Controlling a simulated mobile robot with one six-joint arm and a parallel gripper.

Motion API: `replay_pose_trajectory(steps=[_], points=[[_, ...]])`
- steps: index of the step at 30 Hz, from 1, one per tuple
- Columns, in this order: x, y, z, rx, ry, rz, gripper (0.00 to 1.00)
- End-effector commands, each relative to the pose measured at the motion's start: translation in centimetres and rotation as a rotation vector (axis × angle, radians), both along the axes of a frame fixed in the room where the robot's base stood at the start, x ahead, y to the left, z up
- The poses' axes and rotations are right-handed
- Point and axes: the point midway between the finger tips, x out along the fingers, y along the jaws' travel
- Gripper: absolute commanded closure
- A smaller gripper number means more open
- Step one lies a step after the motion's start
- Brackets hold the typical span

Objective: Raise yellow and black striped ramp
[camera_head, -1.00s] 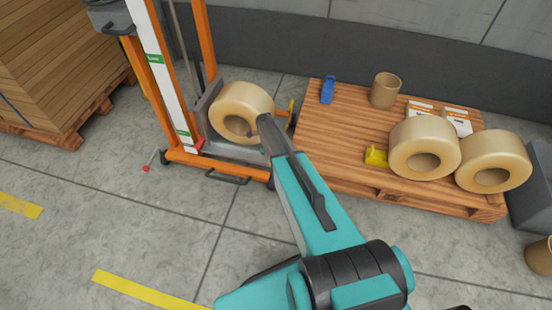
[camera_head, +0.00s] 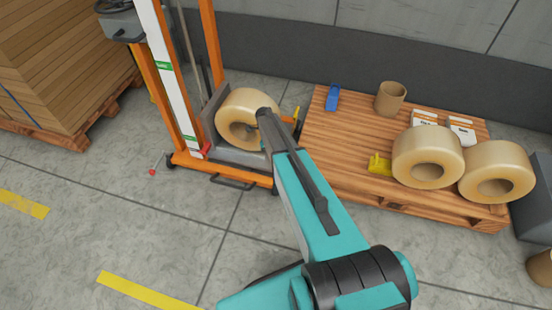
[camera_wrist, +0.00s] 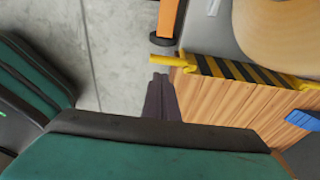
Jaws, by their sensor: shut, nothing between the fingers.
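The yellow and black striped ramp (camera_wrist: 245,72) shows in the wrist view as a narrow strip between the lifter's grey platform and the wooden pallet. A yellow bar end (camera_wrist: 168,60) sticks out at its left. In the head view only a small yellow part of the ramp (camera_head: 297,114) shows beside the platform; my arm hides the rest. My gripper (camera_wrist: 160,78) is shut and empty, its tips just below the yellow bar end in the wrist view. I cannot tell whether they touch. In the head view my gripper (camera_head: 264,113) is in front of the roll.
A tape roll (camera_head: 238,108) stands on the platform of the orange lifter (camera_head: 185,162). The pallet (camera_head: 340,135) holds two more rolls, a cardboard core (camera_head: 390,98), white boxes, and a blue and a yellow item. Stacked cardboard stands at left. Floor in front is clear.

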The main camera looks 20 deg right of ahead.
Motion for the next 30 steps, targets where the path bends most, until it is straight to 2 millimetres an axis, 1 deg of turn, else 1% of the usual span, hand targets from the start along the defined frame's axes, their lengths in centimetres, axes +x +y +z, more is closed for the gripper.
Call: replay_pose_trajectory(steps=[1, 3, 7, 24, 27, 30], points=[[0.1, 0.1, 0.9, -0.001, -0.001, 0.000, 1.00], [0.2, 0.2, 1.4, -0.001, 0.000, 0.000, 1.00], [0.2, 0.4, 2.0, -0.002, 0.001, 0.000, 1.00], [0.2, 0.3, 2.0, -0.002, 0.001, 0.000, 1.00], [0.2, 0.9, 2.1, -0.002, 0.004, 0.008, 1.00], [-0.5, 1.8, 1.2, 0.001, 0.020, 0.018, 1.00]])
